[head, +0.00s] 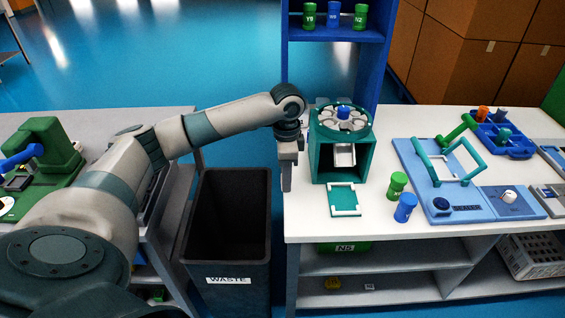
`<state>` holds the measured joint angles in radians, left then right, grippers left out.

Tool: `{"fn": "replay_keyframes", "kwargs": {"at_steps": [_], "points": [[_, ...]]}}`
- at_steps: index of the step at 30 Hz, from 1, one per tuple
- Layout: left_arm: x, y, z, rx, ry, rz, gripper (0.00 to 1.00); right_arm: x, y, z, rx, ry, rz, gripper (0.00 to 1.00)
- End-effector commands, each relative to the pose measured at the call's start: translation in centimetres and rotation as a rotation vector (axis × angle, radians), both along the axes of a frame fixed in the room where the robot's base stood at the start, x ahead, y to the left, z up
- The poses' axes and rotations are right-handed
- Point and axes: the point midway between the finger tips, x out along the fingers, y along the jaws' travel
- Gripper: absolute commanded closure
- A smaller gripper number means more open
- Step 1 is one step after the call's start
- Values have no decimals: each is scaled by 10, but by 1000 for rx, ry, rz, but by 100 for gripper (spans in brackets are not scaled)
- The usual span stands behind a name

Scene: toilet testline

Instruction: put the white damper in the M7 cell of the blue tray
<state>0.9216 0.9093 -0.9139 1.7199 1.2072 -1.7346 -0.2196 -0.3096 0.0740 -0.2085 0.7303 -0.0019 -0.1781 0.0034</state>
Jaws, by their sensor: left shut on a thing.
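My left gripper (287,178) points down at the left edge of the white table, just left of the teal box. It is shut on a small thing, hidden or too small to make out. A blue tray (516,153) at the back right of the table holds an orange, a grey and a green piece. Its cell labels are not readable. A small white piece (508,197) sits on a flat blue plate at the right; I cannot tell if it is the white damper. My right gripper is out of view.
A teal box (316,165) carries a round rack on top. A green bottle (397,186) and a blue bottle (405,208) stand in front of a blue fixture (418,172) with teal handles. A black waste bin (230,180) stands in the gap between the tables.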

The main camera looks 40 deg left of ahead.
Motion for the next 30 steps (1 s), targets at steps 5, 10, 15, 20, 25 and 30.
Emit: {"fn": "replay_keyframes", "kwargs": {"at_steps": [5, 10, 15, 20, 25, 30], "points": [[-26, -36, -24, -2, 2, 131, 91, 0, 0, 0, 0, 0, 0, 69], [-53, -68, -43, -3, 2, 271, 91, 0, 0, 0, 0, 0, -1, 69], [-82, -99, -59, -3, 2, 412, 91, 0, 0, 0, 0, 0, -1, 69], [-111, -126, -70, -3, 2, 546, 91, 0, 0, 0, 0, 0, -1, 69], [-140, -153, -78, -3, 2, 688, 91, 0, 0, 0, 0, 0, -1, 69], [-162, -171, -82, -2, 2, 799, 91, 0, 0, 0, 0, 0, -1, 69]]}}
